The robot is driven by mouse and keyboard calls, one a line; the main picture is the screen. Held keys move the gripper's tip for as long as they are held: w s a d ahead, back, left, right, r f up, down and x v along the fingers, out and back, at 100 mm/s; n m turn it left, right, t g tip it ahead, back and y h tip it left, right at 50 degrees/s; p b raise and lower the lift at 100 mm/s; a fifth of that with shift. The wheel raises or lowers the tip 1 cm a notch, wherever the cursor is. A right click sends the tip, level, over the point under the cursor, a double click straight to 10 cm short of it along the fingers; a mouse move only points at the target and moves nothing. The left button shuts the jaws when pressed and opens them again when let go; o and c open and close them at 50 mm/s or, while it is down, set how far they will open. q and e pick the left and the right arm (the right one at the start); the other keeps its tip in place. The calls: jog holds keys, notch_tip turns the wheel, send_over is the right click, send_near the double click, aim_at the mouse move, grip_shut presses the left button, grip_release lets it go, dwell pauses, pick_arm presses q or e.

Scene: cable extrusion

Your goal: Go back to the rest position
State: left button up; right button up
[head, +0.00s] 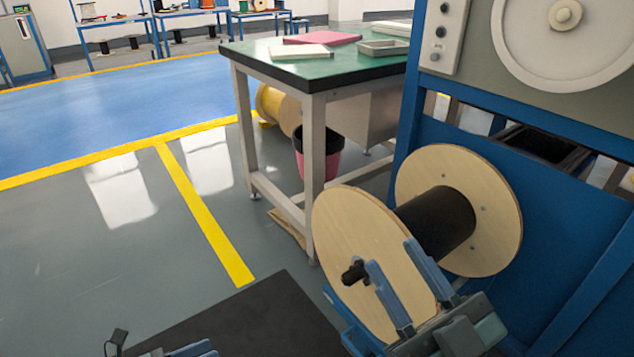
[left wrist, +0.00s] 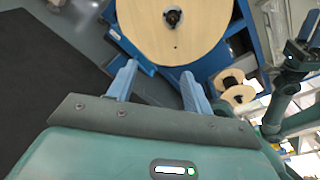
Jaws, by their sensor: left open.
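My right gripper (head: 391,254) is in the head view at lower right, its two blue fingers apart. The fingers overlap the near flange of a wooden spool (head: 350,222) wound with black cable (head: 437,222); I cannot tell whether they touch it. My left gripper (left wrist: 157,74) is open and empty in the left wrist view, with a round wooden flange (left wrist: 200,35) beyond its fingertips. In the head view only a small part of the left gripper shows at the bottom edge; the rest is out of frame.
The blue machine frame (head: 405,130) stands at right, behind the spool. A green-topped table (head: 290,65) stands beyond, with a pink bin (head: 318,160) under it. A dark mat (head: 250,320) lies in front. Grey floor (head: 80,250) at left is clear.

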pick_arm(q)
jog(key=a+m+g+y, duration=0.2)
jog(key=a, duration=0.7)
jog(key=s+d+r+n+t+h, duration=0.2)
jog(key=s+d+r+n, duration=0.2)
jog(key=d+r+n, duration=0.7)
jog(key=s+d+r+n+t+h, duration=0.2)
jog(key=s+d+r+n, duration=0.3)
jog(key=d+r+n, duration=0.7)
jog(key=w+a+r+n+t+y, duration=0.2)
jog(key=w+r+n+t+y, duration=0.15)
jog(key=r+n+t, duration=0.45)
jog(key=s+a+r+n+g+y+p, duration=0.2)
jog(key=a+r+n+g+y+p, duration=0.3)
jog(key=p, duration=3.6)
jog(key=n+g+y, duration=0.2)
jog(key=g+y, duration=0.1)
jog(key=y, duration=0.1)
jog(key=shift+s+r+n+g+p, duration=0.25)
jog(key=shift+r+n+g+p, duration=0.05)
jog(key=shift+n+p, duration=0.1)
pick_arm(e)
jog(key=s+d+r+m+g+h, duration=0.3)
jog(key=d+r+m+g+h, duration=0.2)
jog(key=g+h, duration=0.4)
notch_tip(320, 180, up, 2)
jog(key=shift+r+m, duration=0.15)
jog(key=shift+m, duration=0.35)
